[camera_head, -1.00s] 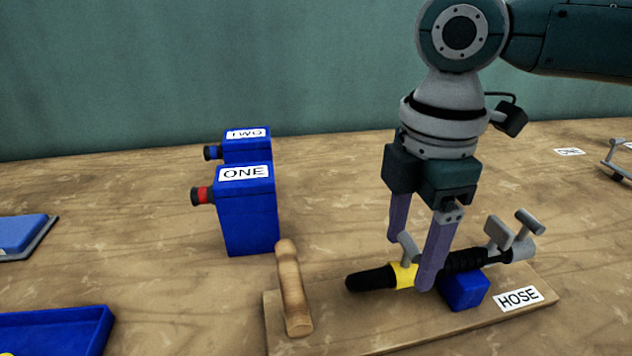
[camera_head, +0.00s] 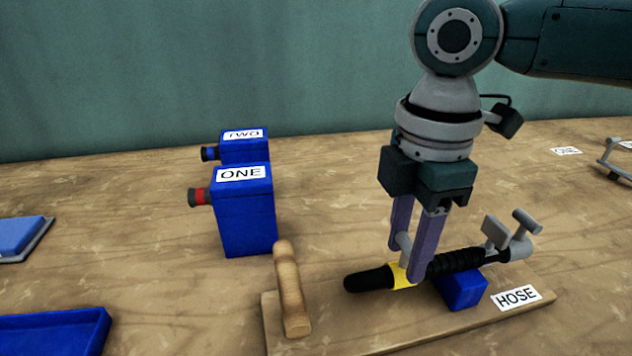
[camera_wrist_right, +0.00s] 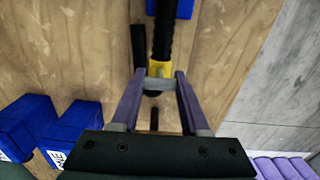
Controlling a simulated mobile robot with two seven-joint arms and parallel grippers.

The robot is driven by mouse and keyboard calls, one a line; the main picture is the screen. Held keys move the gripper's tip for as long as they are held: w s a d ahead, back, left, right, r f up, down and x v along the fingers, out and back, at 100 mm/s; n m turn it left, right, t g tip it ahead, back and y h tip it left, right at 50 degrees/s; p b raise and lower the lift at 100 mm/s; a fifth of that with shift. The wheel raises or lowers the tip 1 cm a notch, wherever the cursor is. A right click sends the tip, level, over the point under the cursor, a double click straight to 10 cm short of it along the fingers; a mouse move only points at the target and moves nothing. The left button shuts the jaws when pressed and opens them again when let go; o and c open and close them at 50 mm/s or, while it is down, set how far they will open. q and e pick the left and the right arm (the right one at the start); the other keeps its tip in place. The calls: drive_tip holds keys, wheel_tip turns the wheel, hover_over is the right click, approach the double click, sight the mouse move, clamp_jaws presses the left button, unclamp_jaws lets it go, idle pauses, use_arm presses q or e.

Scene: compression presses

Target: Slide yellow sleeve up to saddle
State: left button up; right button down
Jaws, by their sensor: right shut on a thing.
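The yellow sleeve (camera_head: 399,278) sits around the black hose on the wooden board, to the left of the blue block (camera_head: 464,290) under the ribbed part of the hose (camera_head: 453,263). I take this block to be the saddle. A grey cross handle (camera_wrist_right: 158,85) stands on the sleeve, which also shows in the right wrist view (camera_wrist_right: 160,68). My right gripper (camera_head: 410,262) is shut on this handle, one finger at each end. Its near finger hides part of the sleeve. My left gripper is not in view.
The board (camera_head: 385,338) carries a wooden handle (camera_head: 292,290) and a HOSE label (camera_head: 517,297). A grey fitting (camera_head: 512,238) ends the hose at right. Blue boxes ONE (camera_head: 246,220) and TWO (camera_head: 243,148) stand left; a blue tray (camera_head: 55,325) lies at lower left.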

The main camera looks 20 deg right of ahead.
sight(440, 258)
idle(0.4)
idle(0.5)
drive_tip(key=d+p, duration=0.1)
drive_tip(key=d, duration=0.1)
drive_tip(key=s+d+p, duration=0.1)
drive_tip(key=d, duration=0.2)
drive_tip(key=shift+c, duration=2)
unclamp_jaws()
drive_tip(key=shift+a, duration=0.1)
wheel_tip(440, 258, up, 10)
drive_tip(key=p, duration=0.1)
